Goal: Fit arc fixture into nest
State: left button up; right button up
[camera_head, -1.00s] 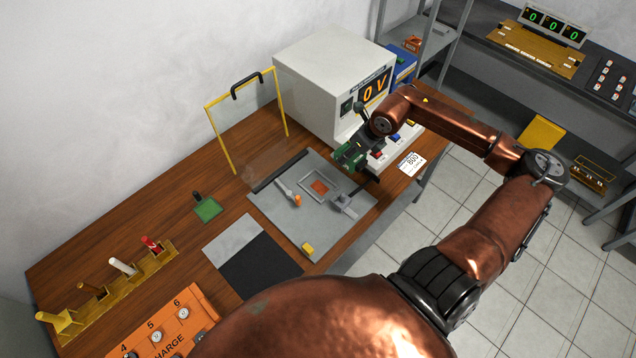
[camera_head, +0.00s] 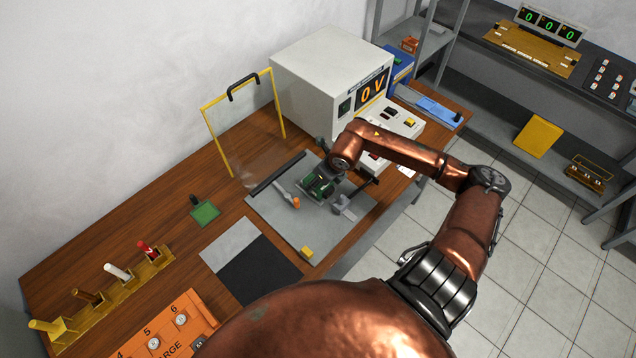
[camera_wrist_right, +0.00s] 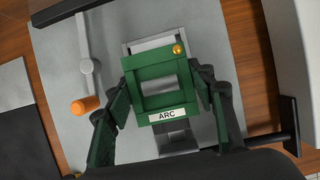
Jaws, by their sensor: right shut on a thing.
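The green arc fixture (camera_wrist_right: 160,75), with an "ARC" label and a brass knob, is between the fingers of my right gripper (camera_wrist_right: 162,92). My right gripper (camera_head: 322,183) is shut on it over the middle of the grey plate (camera_head: 286,222). The fixture also shows in the head view (camera_head: 317,188), partly behind my wrist. It covers most of the nest; a pale grey edge (camera_wrist_right: 155,45) shows beyond it in the wrist view. I cannot tell whether the fixture is touching the plate or seated. My left gripper is out of view.
An orange-tipped lever (camera_wrist_right: 86,104) lies left of the fixture, and a grey clamp block (camera_head: 348,206) stands close at its right. A dark bar (camera_head: 278,173) runs along the plate's back edge. A clear yellow-framed guard (camera_head: 240,115) and the white voltage box (camera_head: 325,85) stand behind.

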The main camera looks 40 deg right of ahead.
jog(key=shift+f, duration=0.6)
jog(key=shift+f, duration=0.1)
jog(key=o, duration=1.7)
jog(key=shift+s+r, duration=0.1)
jog(key=shift+r, duration=0.15)
jog(key=p+v, duration=0.1)
jog(key=v, duration=1)
jog(key=shift+s+r, duration=0.1)
jog(key=shift+r, duration=0.2)
